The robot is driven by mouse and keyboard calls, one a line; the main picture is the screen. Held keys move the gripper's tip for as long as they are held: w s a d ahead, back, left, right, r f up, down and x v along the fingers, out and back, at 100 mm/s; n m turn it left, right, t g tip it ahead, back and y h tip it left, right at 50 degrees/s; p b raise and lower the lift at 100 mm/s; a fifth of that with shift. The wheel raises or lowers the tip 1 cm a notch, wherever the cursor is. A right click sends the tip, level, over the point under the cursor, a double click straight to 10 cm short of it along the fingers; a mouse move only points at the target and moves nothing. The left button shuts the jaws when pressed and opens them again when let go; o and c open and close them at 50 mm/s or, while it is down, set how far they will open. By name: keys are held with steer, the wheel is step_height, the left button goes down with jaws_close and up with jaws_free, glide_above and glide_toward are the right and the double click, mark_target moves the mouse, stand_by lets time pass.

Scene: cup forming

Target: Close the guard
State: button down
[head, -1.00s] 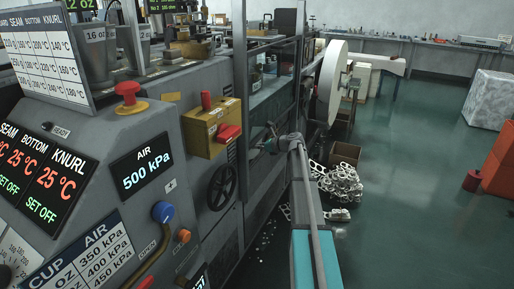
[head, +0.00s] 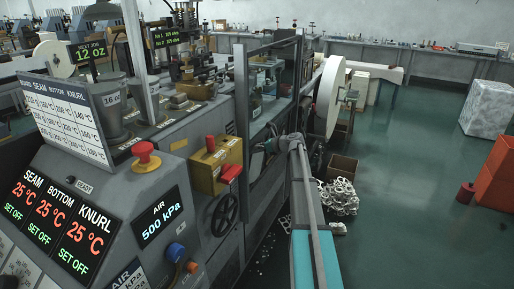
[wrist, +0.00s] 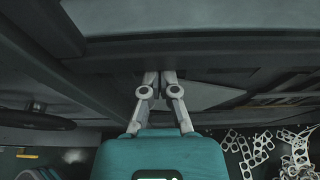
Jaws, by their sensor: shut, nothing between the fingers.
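The guard (head: 241,88) shows in the head view as a dark upright frame on the side of the grey machine, with tooling visible through its upper part. How far it is open is hard to tell. My gripper (head: 262,146) is beside the guard's lower part, at the end of my arm. In the wrist view, my gripper (wrist: 151,78) is shut and empty, with its fingertips close under a dark horizontal edge of the machine. Whether they touch it cannot be told.
A black handwheel (head: 224,209) and a yellow box with a red handle (head: 215,165) are left of my gripper. A large white wheel (head: 330,95) stands beyond. Scrap metal (head: 340,196) lies on the floor near a brown box (head: 342,167).

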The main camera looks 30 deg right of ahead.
step_height(320, 180, up, 2)
steer(key=shift+r+p, duration=0.2)
steer(key=shift+p, duration=0.55)
steer(key=shift+w, duration=0.1)
steer(key=shift+w+d+r, duration=0.1)
steer(key=shift+f, duration=0.2)
step_height(320, 180, down, 4)
steer(key=f+b, duration=0.1)
steer(key=b, duration=0.4)
steer(key=p+v, duration=0.4)
steer(key=v, duration=0.6)
steer(key=shift+r, duration=0.5)
